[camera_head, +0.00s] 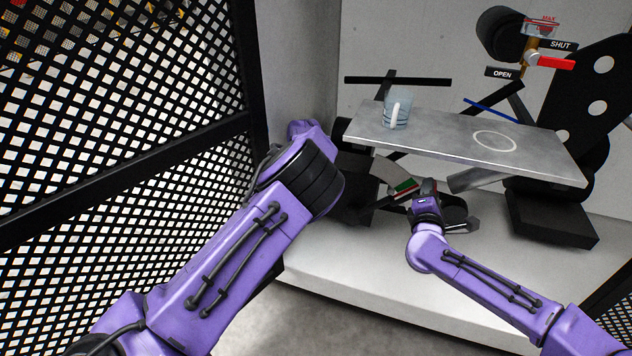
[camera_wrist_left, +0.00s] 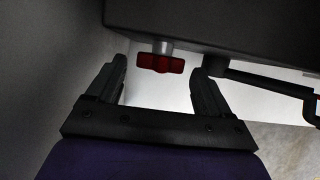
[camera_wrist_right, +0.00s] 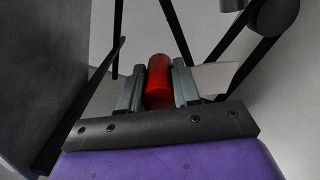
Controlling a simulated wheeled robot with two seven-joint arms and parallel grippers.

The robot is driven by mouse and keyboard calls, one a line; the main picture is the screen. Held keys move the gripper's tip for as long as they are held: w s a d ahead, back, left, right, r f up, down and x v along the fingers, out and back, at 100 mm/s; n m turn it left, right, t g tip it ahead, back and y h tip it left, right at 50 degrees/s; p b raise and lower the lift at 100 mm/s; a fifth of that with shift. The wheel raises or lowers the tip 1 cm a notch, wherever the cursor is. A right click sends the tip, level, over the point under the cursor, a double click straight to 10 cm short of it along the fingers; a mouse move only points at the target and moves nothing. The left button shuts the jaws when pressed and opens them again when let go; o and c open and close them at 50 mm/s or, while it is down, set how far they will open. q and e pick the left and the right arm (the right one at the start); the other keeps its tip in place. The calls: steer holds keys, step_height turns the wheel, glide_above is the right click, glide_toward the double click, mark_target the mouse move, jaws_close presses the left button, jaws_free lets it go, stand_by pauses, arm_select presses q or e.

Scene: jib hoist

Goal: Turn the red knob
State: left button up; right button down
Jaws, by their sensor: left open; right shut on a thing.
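The red knob (camera_wrist_left: 160,63) shows in the left wrist view as a small red piece on a short light stem under a dark body. My left gripper (camera_wrist_left: 161,74) is open, with its fingers on either side of the knob and gaps left between. In the head view my left arm hides this gripper and the knob. My right gripper (camera_wrist_right: 159,88) is shut on a red cylindrical grip (camera_wrist_right: 158,80), seen in the right wrist view. In the head view that gripper is below the metal shelf, and its fingertips are hard to make out.
A metal shelf (camera_head: 455,135) carries a cup (camera_head: 397,108) and a marked ring (camera_head: 494,141). A red valve lever (camera_head: 556,62) sits near OPEN and SHUT labels. A black mesh panel (camera_head: 110,120) stands close to my left arm. Dark bars (camera_wrist_right: 215,50) cross near my right gripper.

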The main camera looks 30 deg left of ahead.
arm_select(q)
steer(key=shift+x, duration=1.5)
arm_select(e)
steer(key=shift+f, duration=0.2)
arm_select(q)
steer(key=c, duration=1)
steer(key=shift+d+y, duration=0.15)
steer(key=shift+y, duration=0.35)
steer(key=shift+c, duration=0.2)
steer(key=shift+m+g+y, duration=0.3)
steer(key=shift+g+y, duration=0.1)
steer(key=shift+y, duration=0.5)
steer(key=o, duration=1)
steer(key=shift+o, duration=0.2)
